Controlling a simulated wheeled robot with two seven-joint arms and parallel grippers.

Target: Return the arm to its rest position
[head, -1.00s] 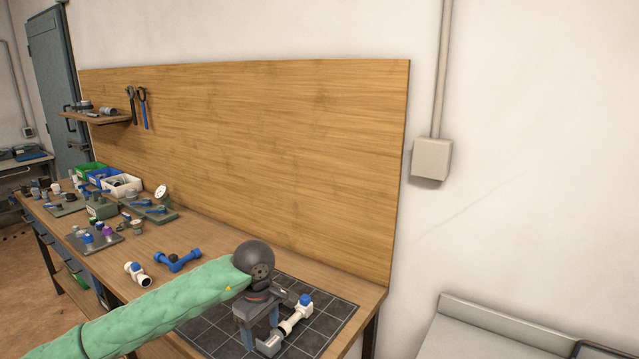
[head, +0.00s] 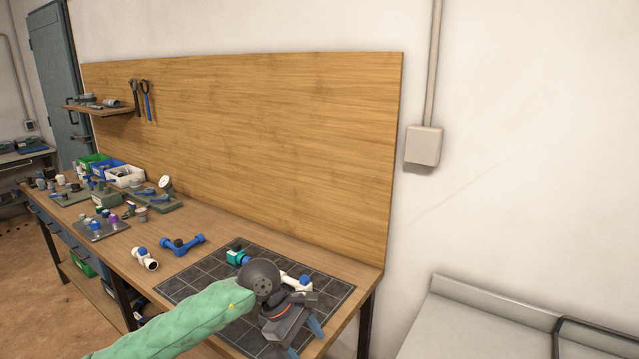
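My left arm, in a green padded sleeve, comes in from the bottom left of the head view. Its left gripper (head: 303,339) hangs over the front right part of the dark gridded mat (head: 196,282). The two blue fingertips are apart and I see nothing held between them. Behind the gripper, a white pipe fitting with a blue part (head: 304,283) lies on the mat, partly hidden by the wrist. A teal-and-blue fitting (head: 238,257) is at the mat's back left. My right gripper is not in view.
A white fitting (head: 145,259) and a blue pipe piece (head: 183,245) lie on the bench left of the mat. Parts, bins (head: 126,176) and a grey plate (head: 101,229) fill the far left. The wooden backboard (head: 250,150) rises behind. A grey counter (head: 470,325) stands at right.

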